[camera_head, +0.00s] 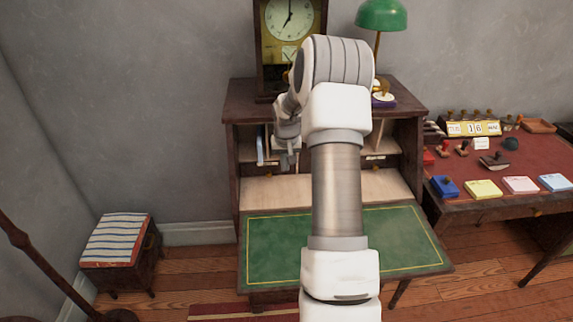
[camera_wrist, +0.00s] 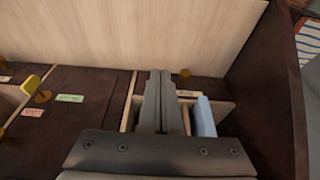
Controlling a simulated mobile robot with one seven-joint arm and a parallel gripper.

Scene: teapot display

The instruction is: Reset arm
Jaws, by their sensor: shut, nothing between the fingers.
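My gripper (camera_head: 287,160) hangs in front of the left compartments of an open wooden writing cabinet (camera_head: 232,112). In the wrist view my gripper (camera_wrist: 160,74) has its two fingers together, with nothing between them. A pale blue upright item (camera_head: 261,148) stands in a compartment just left of the gripper in the head view. The same pale blue item shows to the right of the fingers in the wrist view (camera_wrist: 206,117), apart from them. My arm hides the middle of the cabinet.
The cabinet's green fold-down top (camera_head: 275,245) is clear where visible. A clock (camera_head: 289,25) and a green lamp (camera_head: 381,15) stand on the cabinet. A desk with stamps and coloured pads (camera_head: 483,189) is at the right. A striped stool (camera_head: 117,240) stands left.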

